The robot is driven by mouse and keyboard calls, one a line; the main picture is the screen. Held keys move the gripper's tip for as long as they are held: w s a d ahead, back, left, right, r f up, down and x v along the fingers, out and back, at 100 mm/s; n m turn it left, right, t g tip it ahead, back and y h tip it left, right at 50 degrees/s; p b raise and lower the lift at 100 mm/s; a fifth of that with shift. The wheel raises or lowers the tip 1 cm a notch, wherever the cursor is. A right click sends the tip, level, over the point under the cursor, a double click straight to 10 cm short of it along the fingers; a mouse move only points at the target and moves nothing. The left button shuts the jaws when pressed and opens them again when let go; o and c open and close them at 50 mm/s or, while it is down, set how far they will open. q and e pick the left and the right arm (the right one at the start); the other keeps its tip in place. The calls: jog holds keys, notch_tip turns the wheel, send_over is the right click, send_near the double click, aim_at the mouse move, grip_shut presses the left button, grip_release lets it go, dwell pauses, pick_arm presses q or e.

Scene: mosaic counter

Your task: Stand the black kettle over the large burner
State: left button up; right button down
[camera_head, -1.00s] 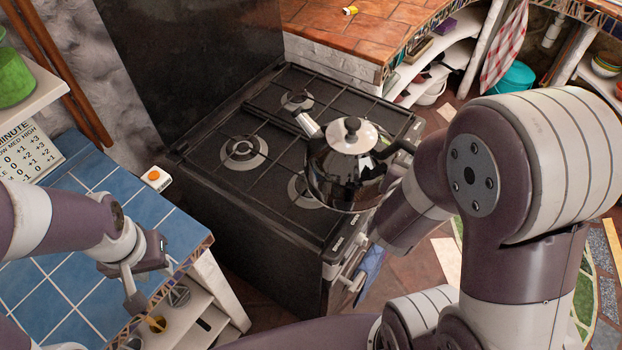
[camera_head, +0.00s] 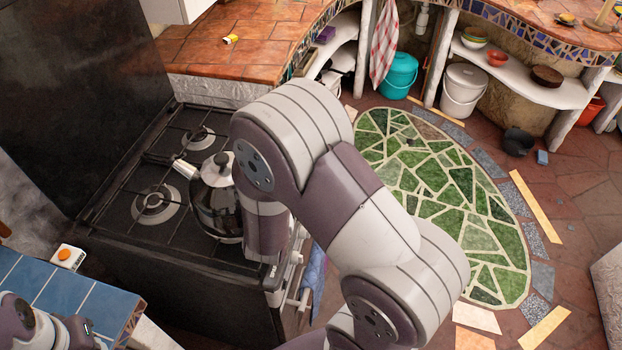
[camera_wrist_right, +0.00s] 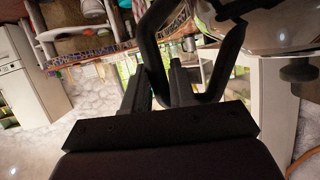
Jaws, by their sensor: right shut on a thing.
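The black kettle (camera_head: 213,207) has a shiny body, a silver lid and a pale spout pointing up-left. It appears upright over the front right of the black stove (camera_head: 115,215); whether it touches the grate is unclear. The large burner (camera_head: 155,203) is bare, just left of the kettle. In the wrist view my right gripper (camera_wrist_right: 160,88) is shut on the kettle's black handle (camera_wrist_right: 228,65), with the kettle body (camera_wrist_right: 280,25) at the upper right. My arm hides this grip in the head view. My left gripper (camera_head: 85,333) is at the lower left corner, its fingers unclear.
A smaller burner (camera_head: 198,138) is bare behind the kettle. A tall dark panel (camera_head: 75,90) rises behind the stove. A tiled counter (camera_head: 240,45) adjoins its far side. A blue-tiled counter (camera_head: 65,295) with an orange-buttoned box (camera_head: 68,257) stands at near left.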

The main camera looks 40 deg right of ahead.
jog(key=w, duration=0.1)
jog(key=w+a+f, duration=0.1)
jog(key=shift+w+a+f, duration=0.2)
jog(key=shift+w+f, duration=0.1)
jog(key=shift+w, duration=0.05)
notch_tip(320, 180, down, 4)
jog(key=shift+r, duration=0.25)
jog(key=shift+f, duration=0.35)
jog(key=c, duration=0.9)
grip_release()
jog(key=shift+s, duration=0.1)
